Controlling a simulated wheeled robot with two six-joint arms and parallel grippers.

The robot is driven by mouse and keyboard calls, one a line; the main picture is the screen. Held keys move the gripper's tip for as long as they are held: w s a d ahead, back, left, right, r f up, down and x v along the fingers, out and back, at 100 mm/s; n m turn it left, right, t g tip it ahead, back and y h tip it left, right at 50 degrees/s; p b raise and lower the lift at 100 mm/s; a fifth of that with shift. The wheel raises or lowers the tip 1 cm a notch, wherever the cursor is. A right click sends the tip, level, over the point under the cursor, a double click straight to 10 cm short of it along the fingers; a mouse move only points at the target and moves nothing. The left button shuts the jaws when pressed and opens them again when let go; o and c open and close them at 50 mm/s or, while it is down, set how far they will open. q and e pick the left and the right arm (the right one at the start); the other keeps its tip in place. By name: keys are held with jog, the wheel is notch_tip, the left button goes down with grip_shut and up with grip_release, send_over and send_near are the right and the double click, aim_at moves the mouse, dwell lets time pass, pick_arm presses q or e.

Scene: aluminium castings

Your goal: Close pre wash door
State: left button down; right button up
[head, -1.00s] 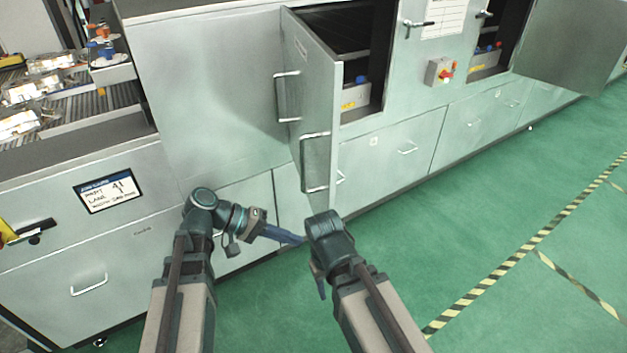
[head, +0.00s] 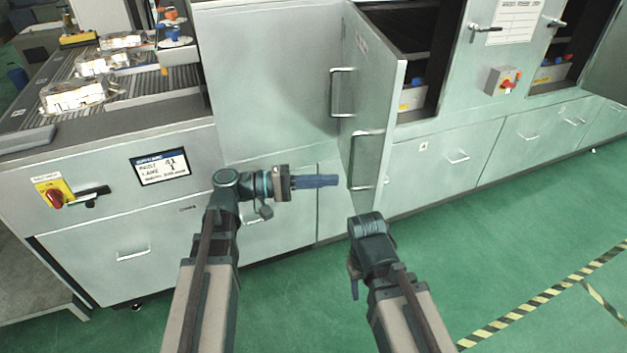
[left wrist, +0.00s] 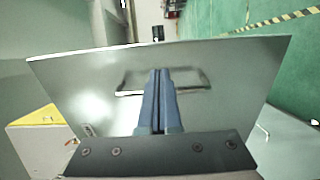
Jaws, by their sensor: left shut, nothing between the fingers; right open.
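The pre wash door (head: 376,88) is a light grey-green metal door standing open, out from the cabinet front, with a dark opening to its right. A bar handle (head: 366,160) is on its face near the outer edge. My left gripper (head: 337,181) is shut and empty, pointing right at the door's lower part, just left of it. In the left wrist view the shut fingers (left wrist: 158,75) lie in front of the door (left wrist: 235,85) and overlap its handle (left wrist: 190,78); contact cannot be told. My right gripper (head: 354,290) is open, below the door, pointing down, its fingers partly hidden.
Another bar handle (head: 341,92) shows just left of the door. Lower drawers (head: 450,150) run along the machine. A control box with a red knob (head: 503,81) is at the right. A conveyor with castings (head: 80,94) is at the left. Green floor (head: 520,240) is clear at the right.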

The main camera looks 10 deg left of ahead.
aim_at(375, 177)
pick_arm(q)
jog(key=x, duration=0.8)
jog(key=shift+d, duration=0.15)
